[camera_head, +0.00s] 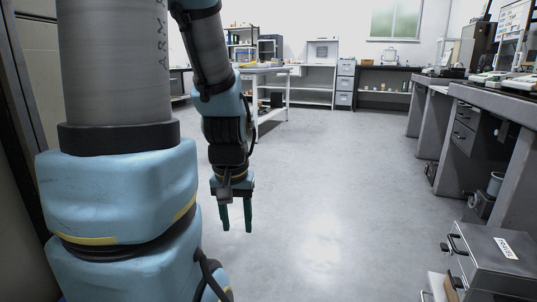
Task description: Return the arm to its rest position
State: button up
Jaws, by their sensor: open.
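My gripper (236,216) hangs at the end of my blue and grey arm, left of the picture's middle. Its two dark green fingers point straight down and stand apart. Nothing shows between them. It is over bare grey floor and touches nothing that I can see. My arm's large links fill the left side of the view and hide what is behind them.
A row of grey benches (521,104) with instruments on top runs along the right. A grey case (497,262) sits at the lower right. A white table (262,70) and shelves (320,72) stand at the back. The middle floor (335,170) is clear.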

notch_tip(320, 180, up, 38)
jog(key=p, duration=3.6)
jog(key=shift+w+f, duration=0.15)
jog(key=shift+f, duration=0.1)
jog(key=shift+d, duration=0.1)
